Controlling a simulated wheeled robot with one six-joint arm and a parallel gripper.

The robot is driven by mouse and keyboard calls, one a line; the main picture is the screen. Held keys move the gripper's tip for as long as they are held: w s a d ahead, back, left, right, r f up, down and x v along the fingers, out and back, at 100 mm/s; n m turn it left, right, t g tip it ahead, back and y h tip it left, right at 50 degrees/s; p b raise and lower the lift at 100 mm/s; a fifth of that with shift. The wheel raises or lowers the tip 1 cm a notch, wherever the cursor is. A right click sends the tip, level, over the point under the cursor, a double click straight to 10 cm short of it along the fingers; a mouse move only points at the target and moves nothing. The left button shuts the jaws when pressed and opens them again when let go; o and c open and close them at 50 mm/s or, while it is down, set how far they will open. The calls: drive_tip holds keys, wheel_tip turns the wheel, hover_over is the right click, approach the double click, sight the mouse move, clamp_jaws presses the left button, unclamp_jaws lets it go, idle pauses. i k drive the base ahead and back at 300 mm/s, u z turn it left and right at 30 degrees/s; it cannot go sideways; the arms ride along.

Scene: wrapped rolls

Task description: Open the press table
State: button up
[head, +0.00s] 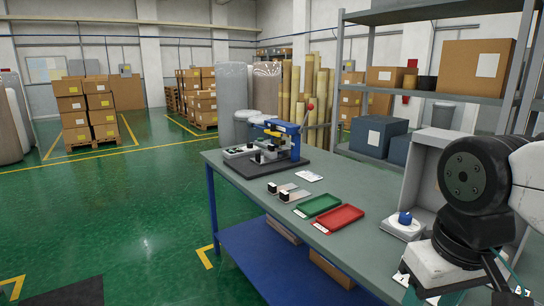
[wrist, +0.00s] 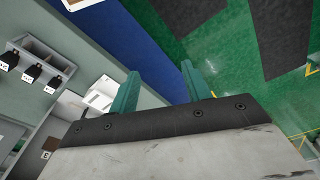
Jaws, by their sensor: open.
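The press (head: 284,137) stands at the far end of the grey-green workbench (head: 245,190). It has a blue body, a lever with a red knob and a dark base plate (head: 265,168). White parts with black knobs (head: 259,155) sit at its front left; I cannot tell how far the press table is in or out. My gripper (wrist: 162,88) shows in the wrist view with its two green fingers apart and nothing between them. It is well away from the press, over the bench edge and floor. The press is not recognizable in the wrist view.
A green tray (head: 320,206), a red tray (head: 338,218) and two plates with black knobs (head: 285,192) lie on the bench. A blue-topped device (head: 404,222) stands near my arm. Shelves (head: 440,90) rise behind.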

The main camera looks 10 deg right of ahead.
sight(269, 158)
drive_tip(key=u, duration=0.3)
drive_tip(key=i, duration=0.45)
drive_tip(key=u, duration=1.05)
drive_tip(key=i, duration=2.4)
drive_tip(key=z, duration=1.3)
drive_tip(key=i, duration=0.75)
drive_tip(key=z, duration=0.7)
